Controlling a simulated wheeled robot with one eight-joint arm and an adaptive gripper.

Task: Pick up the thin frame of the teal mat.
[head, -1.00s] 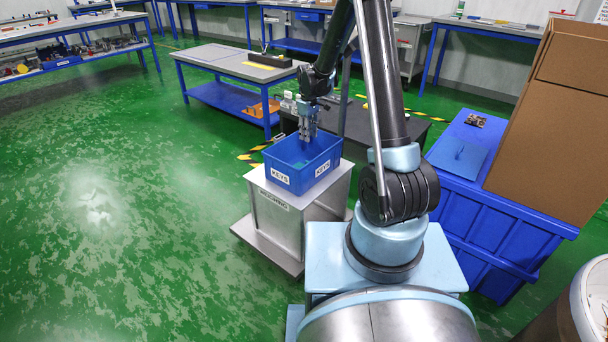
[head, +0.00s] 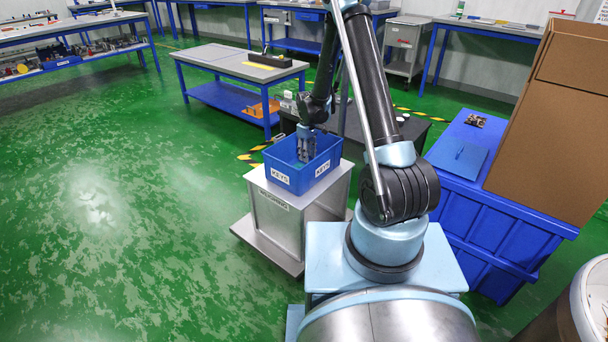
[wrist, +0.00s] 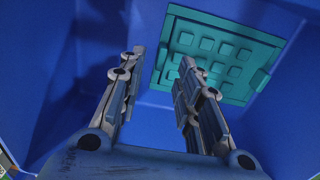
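The teal mat (wrist: 212,48) lies in the blue bin marked KEYS (head: 303,171). In the wrist view it is a flat square with raised square pads and a thin raised frame around its edge. My gripper (head: 306,158) reaches down into the bin. In the wrist view its two fingers (wrist: 160,72) are apart with nothing between them. The right fingertip overlaps the mat's lower left part in the picture; whether it touches cannot be told. The left fingertip is left of the mat, over the blue bin interior. In the head view the bin wall and gripper hide the mat.
The bin walls (wrist: 50,60) rise close around my gripper. The bin stands on a grey metal cabinet (head: 290,222). A dark table (head: 385,130) is behind it, and a large blue crate (head: 480,230) with a cardboard box (head: 560,120) stands right. Floor at left is clear.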

